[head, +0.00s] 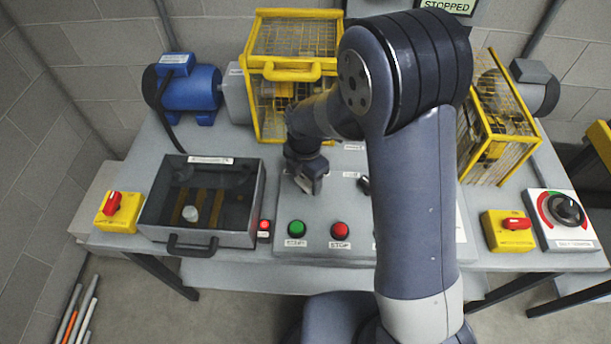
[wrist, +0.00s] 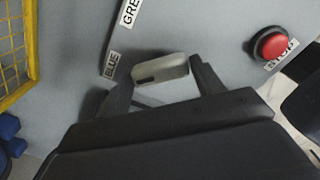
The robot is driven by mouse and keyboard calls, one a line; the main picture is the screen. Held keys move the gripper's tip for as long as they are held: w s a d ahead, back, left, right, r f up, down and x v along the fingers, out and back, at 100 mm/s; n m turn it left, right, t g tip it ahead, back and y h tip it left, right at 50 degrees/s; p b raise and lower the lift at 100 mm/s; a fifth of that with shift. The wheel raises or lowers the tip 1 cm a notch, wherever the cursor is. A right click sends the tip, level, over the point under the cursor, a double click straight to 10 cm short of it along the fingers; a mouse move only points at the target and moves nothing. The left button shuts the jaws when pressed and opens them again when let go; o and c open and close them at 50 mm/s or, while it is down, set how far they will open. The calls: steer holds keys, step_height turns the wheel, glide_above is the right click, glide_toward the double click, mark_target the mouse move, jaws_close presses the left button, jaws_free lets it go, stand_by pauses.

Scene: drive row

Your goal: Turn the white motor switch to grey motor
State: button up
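The white motor switch (wrist: 160,70) is a pale bar-shaped knob on the grey panel in the wrist view. Its left end, near a dark mark, points roughly toward the label BLUE (wrist: 112,64). A label starting GRE (wrist: 131,12) is above, cut off by the frame. My gripper (wrist: 160,80) is open, with one finger near each end of the knob; I cannot tell whether they touch it. In the head view my gripper (head: 306,184) points down at the panel, and the knob is mostly hidden there.
A red stop button (wrist: 270,43) is right of the switch in the wrist view. In the head view a green button (head: 297,229) is in front of my gripper. A blue motor (head: 187,90) and a yellow cage (head: 292,80) stand behind. A lidded box (head: 202,198) is left.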

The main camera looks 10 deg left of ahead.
steer(key=c, duration=0.5)
steer(key=shift+m, duration=0.3)
steer(key=m+b, duration=0.1)
steer(key=m, duration=0.2)
steer(key=shift+b, duration=0.35)
steer(key=m+b, duration=0.1)
steer(key=m, duration=0.3)
steer(key=m+b, duration=0.1)
steer(key=m, duration=0.4)
steer(key=shift+m, duration=0.4)
steer(key=m+b, duration=0.1)
steer(key=m, duration=0.3)
steer(key=shift+m, duration=0.4)
steer(key=o, duration=1)
steer(key=shift+c, duration=0.2)
